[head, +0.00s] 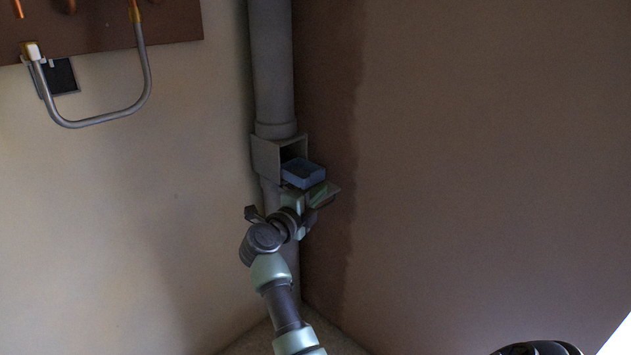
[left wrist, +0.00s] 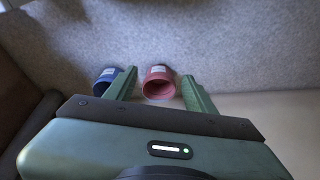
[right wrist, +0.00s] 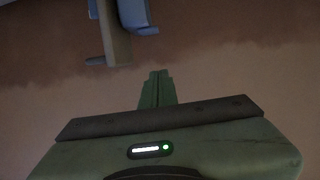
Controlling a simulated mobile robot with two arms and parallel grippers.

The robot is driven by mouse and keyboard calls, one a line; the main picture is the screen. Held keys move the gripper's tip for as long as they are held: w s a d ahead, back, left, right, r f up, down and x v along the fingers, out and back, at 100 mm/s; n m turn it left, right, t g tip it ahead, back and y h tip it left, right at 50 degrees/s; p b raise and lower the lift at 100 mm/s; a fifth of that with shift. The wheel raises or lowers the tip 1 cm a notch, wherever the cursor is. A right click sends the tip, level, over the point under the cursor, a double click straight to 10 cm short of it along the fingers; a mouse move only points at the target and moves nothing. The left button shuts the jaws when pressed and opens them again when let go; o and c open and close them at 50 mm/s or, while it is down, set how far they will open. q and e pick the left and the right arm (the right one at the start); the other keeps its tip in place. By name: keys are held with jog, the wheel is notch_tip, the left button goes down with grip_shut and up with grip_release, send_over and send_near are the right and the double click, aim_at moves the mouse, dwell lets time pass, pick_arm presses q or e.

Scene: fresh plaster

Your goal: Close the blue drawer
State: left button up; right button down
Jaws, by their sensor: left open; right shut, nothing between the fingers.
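The blue drawer (head: 303,174) sticks out of the front of a small grey box cabinet (head: 267,157) in the wall corner, so it stands open. A dark gap shows in the cabinet above it. My right gripper (head: 318,193) is shut and empty, just below and in front of the drawer in the head view. Its closed fingertips (right wrist: 158,74) show in the right wrist view, apart from blue and tan parts at the top edge; I cannot tell exactly which parts these are. My left gripper (left wrist: 160,80) is open and empty, seen only in the left wrist view.
A grey vertical pipe (head: 272,75) runs above the cabinet. A bent grey tube (head: 142,85) hangs from a brown board at upper left. In the left wrist view, a blue cup (left wrist: 107,82) and a red cup (left wrist: 158,83) lie on their sides. The right wall is bare.

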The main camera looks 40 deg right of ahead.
aim_at(316, 179)
jog(key=w+d+b, duration=0.1)
jog(key=w+d, duration=0.1)
jog(key=w+d+b, duration=0.1)
jog(key=w+d, duration=0.1)
jog(key=w, duration=0.1)
jog(key=shift+w, duration=0.15)
pick_arm(q)
jog(key=w, duration=0.1)
jog(key=w+t, duration=0.1)
jog(key=w+d+f, duration=0.1)
jog(key=shift+w+f+t, duration=0.1)
jog(key=shift+t, duration=0.2)
pick_arm(e)
jog(key=shift+w, duration=0.15)
